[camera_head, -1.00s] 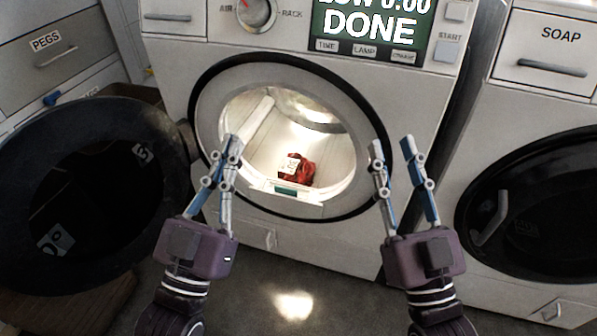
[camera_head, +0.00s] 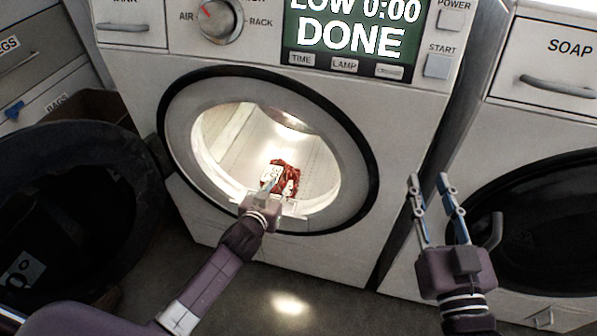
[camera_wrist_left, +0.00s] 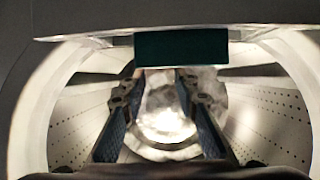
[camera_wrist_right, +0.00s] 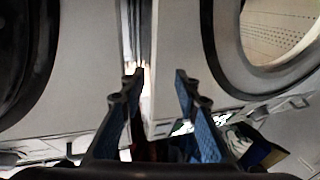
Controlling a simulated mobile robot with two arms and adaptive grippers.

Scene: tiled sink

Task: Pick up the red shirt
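The red shirt (camera_head: 286,166) is a small crumpled red heap inside the lit drum of the open dryer, low and near the middle. A pale patch shows at its left side. My left gripper (camera_head: 268,184) reaches to the lower edge of the opening, its fingers pointing in and overlapping the shirt in the head view. In the left wrist view its fingers (camera_wrist_left: 157,80) are apart with nothing visible between them; the shirt cannot be made out there. Contact with the shirt cannot be told. My right gripper (camera_head: 428,180) is open and empty, in front of the gap between the machines.
The dryer's round rim (camera_head: 366,150) surrounds the opening. Its dark door (camera_head: 75,210) hangs open at the left. A second machine with a dark round door (camera_head: 540,215) stands at the right. The floor in front is clear.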

